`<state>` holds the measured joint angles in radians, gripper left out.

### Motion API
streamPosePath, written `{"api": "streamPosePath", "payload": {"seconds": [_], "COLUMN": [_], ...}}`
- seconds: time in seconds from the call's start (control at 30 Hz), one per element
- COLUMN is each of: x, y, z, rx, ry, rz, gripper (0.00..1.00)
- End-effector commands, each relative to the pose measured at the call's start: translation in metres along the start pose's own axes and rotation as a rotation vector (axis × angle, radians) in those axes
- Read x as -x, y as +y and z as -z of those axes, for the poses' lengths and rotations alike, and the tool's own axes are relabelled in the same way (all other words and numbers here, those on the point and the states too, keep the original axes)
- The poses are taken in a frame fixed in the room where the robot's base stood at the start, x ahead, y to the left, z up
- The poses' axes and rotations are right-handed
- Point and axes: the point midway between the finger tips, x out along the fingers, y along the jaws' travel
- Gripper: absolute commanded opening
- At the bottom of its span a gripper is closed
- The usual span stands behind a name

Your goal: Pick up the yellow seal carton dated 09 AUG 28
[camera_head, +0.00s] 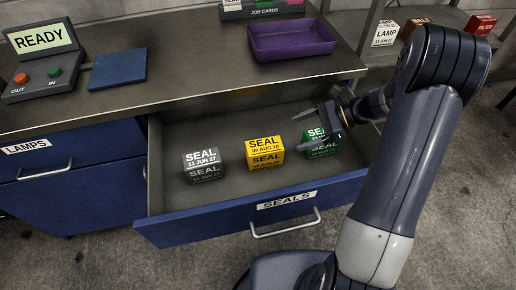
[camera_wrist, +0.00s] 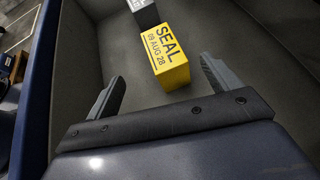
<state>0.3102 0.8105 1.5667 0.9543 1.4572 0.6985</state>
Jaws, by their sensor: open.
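The yellow carton (camera_head: 265,153) reads SEAL 09 AUG 28 and stands in the middle of the open SEALS drawer (camera_head: 270,215). In the wrist view the yellow carton (camera_wrist: 165,52) lies ahead of the fingertips, roughly between their lines, with nothing touching it. My gripper (camera_head: 318,122) is open and empty, above the drawer's right part near a green SEAL carton (camera_head: 322,148). In the wrist view my gripper (camera_wrist: 162,78) shows both fingers spread. A grey carton (camera_head: 202,166) reading SEAL 11 JUN 27 stands left of the yellow one. The green carton's date is partly hidden by my gripper.
Above the drawer, the counter (camera_head: 190,85) holds a purple tray (camera_head: 292,42), a blue pad (camera_head: 118,70) and a READY console (camera_head: 45,60). The LAMPS drawer (camera_head: 70,165) is at left. LAMP (camera_head: 385,33) and FILTER (camera_head: 481,25) cartons stand on a shelf at right.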

Motion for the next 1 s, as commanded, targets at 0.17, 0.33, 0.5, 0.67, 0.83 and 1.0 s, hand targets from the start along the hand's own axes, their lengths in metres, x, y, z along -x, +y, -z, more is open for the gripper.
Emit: {"api": "streamPosePath", "payload": {"seconds": [0.17, 0.33, 0.5, 0.67, 0.83, 1.0], "x": [-0.026, -0.049, -0.058, -0.075, -0.101, -0.107], "y": [0.001, 0.000, 0.000, -0.001, -0.003, -0.003], "z": [0.001, 0.001, 0.002, 0.005, 0.008, 0.008], "rx": [0.000, -0.001, -0.001, -0.001, 0.000, 0.000], "ry": [-0.001, -0.001, 0.000, -0.001, 0.000, 0.000], "rz": [-0.006, -0.003, -0.002, -0.005, -0.004, -0.001], "gripper": [0.85, 0.85, 0.85, 0.85, 0.85, 0.85]}}
